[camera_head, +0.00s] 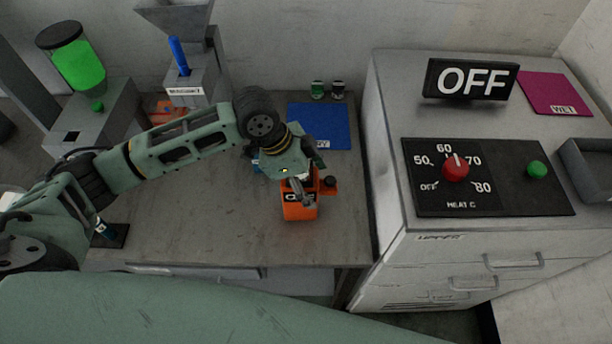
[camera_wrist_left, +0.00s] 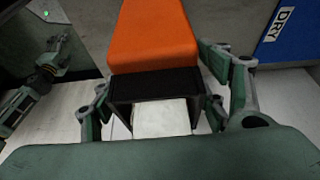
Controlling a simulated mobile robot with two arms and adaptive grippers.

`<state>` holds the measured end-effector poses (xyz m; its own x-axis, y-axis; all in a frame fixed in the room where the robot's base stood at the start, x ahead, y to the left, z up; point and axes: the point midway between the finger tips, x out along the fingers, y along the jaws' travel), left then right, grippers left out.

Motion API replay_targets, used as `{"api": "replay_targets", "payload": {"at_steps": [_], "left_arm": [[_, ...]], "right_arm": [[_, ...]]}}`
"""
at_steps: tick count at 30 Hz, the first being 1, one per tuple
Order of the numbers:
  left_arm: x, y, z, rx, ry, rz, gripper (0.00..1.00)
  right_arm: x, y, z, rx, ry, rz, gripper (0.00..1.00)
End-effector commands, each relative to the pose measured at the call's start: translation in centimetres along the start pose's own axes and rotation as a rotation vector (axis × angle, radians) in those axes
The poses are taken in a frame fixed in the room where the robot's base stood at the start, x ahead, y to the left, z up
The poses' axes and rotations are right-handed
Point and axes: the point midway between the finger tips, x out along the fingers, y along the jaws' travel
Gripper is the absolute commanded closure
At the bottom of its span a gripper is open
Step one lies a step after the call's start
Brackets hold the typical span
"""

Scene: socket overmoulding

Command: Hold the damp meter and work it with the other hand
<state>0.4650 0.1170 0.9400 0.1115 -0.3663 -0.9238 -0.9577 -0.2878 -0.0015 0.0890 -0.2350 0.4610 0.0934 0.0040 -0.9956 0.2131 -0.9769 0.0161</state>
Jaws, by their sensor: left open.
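The orange damp meter (camera_head: 299,211), with a dark display band, stands on the grey bench near its front right. My left gripper (camera_head: 302,190) is over it from behind and hides part of it. In the left wrist view the meter's orange body (camera_wrist_left: 158,40) and black end (camera_wrist_left: 155,84) lie between the spread fingers of my left gripper (camera_wrist_left: 160,100). The fingers are open; whether either touches it is unclear. What looks like my right gripper (camera_wrist_left: 35,95) shows at the left edge of that view, its jaw state unclear.
A blue DRY mat (camera_head: 335,132) lies behind the meter, with two small jars (camera_head: 318,89) beyond it. A white cabinet (camera_head: 395,180) with a heat dial (camera_head: 456,168), an OFF sign (camera_head: 471,80) and a magenta WET mat (camera_head: 553,92) stands right. The bench front is mostly clear.

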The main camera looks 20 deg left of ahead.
Motion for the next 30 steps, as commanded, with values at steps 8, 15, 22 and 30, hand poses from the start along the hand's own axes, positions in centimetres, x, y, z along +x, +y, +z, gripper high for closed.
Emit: {"api": "replay_targets", "payload": {"at_steps": [8,15,22,30], "left_arm": [[0.00,0.01,0.03,0.000,-0.001,0.001,0.42],[-0.02,0.00,0.03,-0.001,-0.001,0.001,0.63],[-0.03,0.00,0.03,-0.001,-0.001,0.001,0.83],[-0.03,0.00,0.03,-0.001,-0.001,0.000,0.75]], "right_arm": [[0.01,0.00,0.25,0.000,-0.004,0.000,0.32],[0.01,0.01,0.26,0.000,-0.004,0.000,0.32],[0.01,0.01,0.25,0.000,-0.004,0.000,0.32],[0.01,0.02,0.22,0.000,-0.003,0.000,0.32]]}}
